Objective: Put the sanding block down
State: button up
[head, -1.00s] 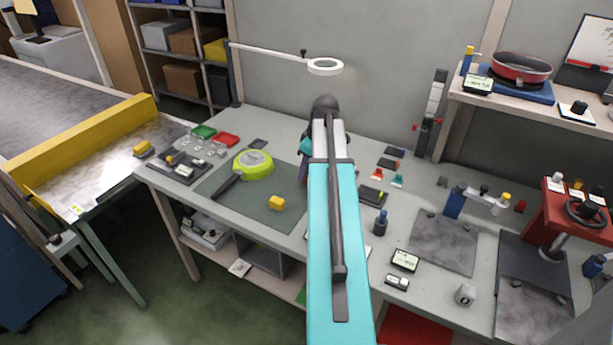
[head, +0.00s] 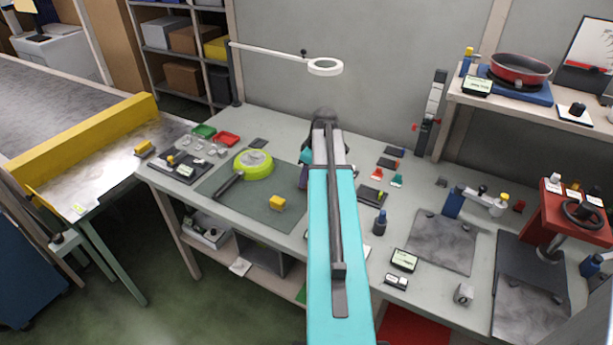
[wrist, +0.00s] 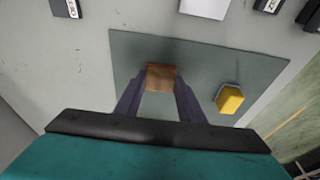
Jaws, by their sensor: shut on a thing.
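My gripper (wrist: 160,84) shows in the wrist view, its two dark fingers on either side of a brown wooden block, which I take as the sanding block (wrist: 161,77). It is shut on the block. The block appears over the grey-green mat (wrist: 125,50); whether it touches the mat I cannot tell. The mat (head: 240,208) lies there on the left part of the workbench.
A yellow block (wrist: 230,98) sits on the mat right of my gripper; it also shows in the head view (head: 277,203). A lime-green pan (head: 253,164) lies on the mat. A magnifier lamp ring (head: 325,67) hangs above the bench. Bare mat surrounds the yellow block.

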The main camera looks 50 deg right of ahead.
jog(key=shift+f, duration=0.2)
jog(key=o, duration=1)
jog(key=shift+r, duration=0.1)
jog(key=shift+b+v, duration=1)
jog(key=shift+v, duration=5.1)
